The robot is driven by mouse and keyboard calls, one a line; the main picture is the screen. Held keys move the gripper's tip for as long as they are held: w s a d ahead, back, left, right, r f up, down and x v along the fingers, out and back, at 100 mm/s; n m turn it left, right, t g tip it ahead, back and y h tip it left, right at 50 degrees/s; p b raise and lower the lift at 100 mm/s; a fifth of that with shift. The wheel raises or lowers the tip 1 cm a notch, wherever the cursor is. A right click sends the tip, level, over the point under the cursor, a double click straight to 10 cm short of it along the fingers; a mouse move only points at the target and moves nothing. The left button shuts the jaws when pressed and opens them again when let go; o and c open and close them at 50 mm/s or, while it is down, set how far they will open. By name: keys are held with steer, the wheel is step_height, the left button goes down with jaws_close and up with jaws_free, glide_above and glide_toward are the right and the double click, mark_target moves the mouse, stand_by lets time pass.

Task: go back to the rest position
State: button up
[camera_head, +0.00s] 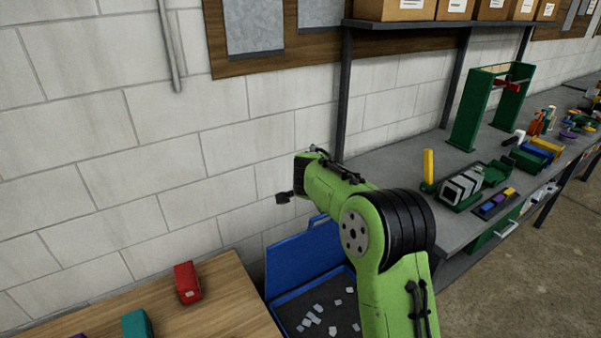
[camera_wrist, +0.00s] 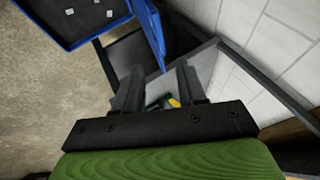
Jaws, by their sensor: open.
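My gripper (camera_head: 284,198) is at the end of my green arm, raised in front of the white block wall and above the blue bin. In the wrist view my gripper (camera_wrist: 157,90) shows two dark fingers set apart, with nothing held between them. Past the fingertips the wrist view shows a grey surface and a small patch of yellow and green, too small to make out.
The open blue bin (camera_head: 270,270) holds several pale scraps. A wooden table (camera_head: 225,305) carries a red block (camera_head: 187,282) and a teal block (camera_head: 137,324). A grey workbench (camera_head: 385,165) on the right holds a green frame (camera_head: 468,115) and several tools. A shelf (camera_head: 400,23) with boxes hangs above.

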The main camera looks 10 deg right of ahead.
steer(key=s+a+r+n, duration=0.1)
steer(key=s+r+n, duration=0.4)
steer(key=s, duration=0.5)
steer(key=s+a+r+n, duration=0.1)
steer(key=s+r+n, duration=0.2)
steer(key=s+r, duration=0.55)
steer(key=s+a+f+n+y, duration=0.1)
steer(key=s+f+n, duration=0.2)
steer(key=s, duration=0.8)
steer(key=s+f+n+y, duration=0.1)
steer(key=s+f+n, duration=0.3)
steer(key=s, duration=0.6)
steer(key=shift+s+a+g+y, duration=0.3)
steer(key=shift+s+a, duration=0.05)
steer(key=shift+r, duration=0.1)
